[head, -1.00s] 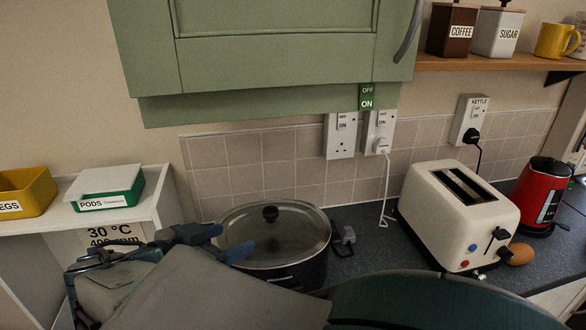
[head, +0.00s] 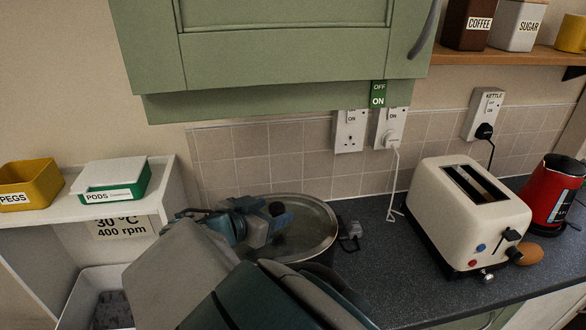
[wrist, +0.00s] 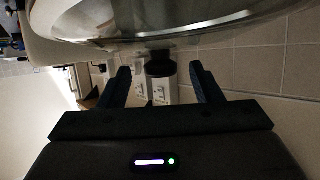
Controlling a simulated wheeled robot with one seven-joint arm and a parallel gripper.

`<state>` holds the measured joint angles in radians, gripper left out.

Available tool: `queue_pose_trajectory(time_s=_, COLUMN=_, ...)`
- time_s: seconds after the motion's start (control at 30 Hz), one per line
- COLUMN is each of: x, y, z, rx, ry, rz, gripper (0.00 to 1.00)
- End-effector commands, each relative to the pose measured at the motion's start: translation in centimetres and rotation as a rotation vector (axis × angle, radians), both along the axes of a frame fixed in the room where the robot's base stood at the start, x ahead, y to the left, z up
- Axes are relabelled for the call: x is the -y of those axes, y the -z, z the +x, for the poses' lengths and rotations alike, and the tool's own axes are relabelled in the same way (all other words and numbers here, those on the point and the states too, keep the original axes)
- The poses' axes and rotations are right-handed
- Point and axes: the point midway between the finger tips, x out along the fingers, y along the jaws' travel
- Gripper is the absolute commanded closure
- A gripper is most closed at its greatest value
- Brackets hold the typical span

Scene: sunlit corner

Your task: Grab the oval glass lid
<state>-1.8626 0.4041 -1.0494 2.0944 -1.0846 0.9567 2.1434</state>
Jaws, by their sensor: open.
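The oval glass lid (head: 308,228) has a metal rim and a dark round knob (head: 279,208). In the wrist view, my open fingers (wrist: 162,86) stand on either side of the knob (wrist: 160,68), with gaps on both sides. The lid's glass (wrist: 185,18) fills the top of that view.
A cream toaster (head: 468,215) and a red kettle (head: 549,192) stand on the counter to the right. A green cupboard (head: 285,55) hangs above. A shelf at left holds a yellow box (head: 32,184) and a pods box (head: 112,182).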

Motion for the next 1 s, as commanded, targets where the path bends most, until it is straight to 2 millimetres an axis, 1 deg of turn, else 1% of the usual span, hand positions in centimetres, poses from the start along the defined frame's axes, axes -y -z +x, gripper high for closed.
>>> queue_pose_trajectory(time_s=0.1, x=0.8, y=0.4, z=1.4, rx=0.001, ry=0.003, rz=-0.004, gripper=0.41)
queue_pose_trajectory(time_s=0.2, x=1.2, y=0.8, z=2.1, rx=0.001, ry=0.000, rz=-0.003, gripper=0.41)
queue_pose_trajectory(time_s=0.47, x=1.3, y=1.1, z=2.4, rx=0.000, ry=-0.002, rz=0.000, gripper=0.41)
queue_pose_trajectory(time_s=0.5, x=1.3, y=1.1, z=2.4, rx=0.000, ry=-0.002, rz=0.000, gripper=0.44)
queue_pose_trajectory(time_s=0.57, x=1.3, y=1.0, z=2.3, rx=0.000, ry=-0.002, rz=0.000, gripper=0.61)
queue_pose_trajectory(time_s=0.6, x=1.3, y=1.0, z=2.3, rx=0.000, ry=-0.002, rz=0.000, gripper=0.72)
queue_pose_trajectory(time_s=0.67, x=1.3, y=1.0, z=2.3, rx=0.000, ry=-0.002, rz=0.000, gripper=0.89)
queue_pose_trajectory(time_s=0.7, x=1.3, y=1.0, z=2.3, rx=0.000, ry=-0.002, rz=0.000, gripper=1.00)
queue_pose_trajectory(time_s=1.0, x=1.2, y=0.9, z=2.3, rx=0.001, ry=-0.002, rz=0.000, gripper=1.00)
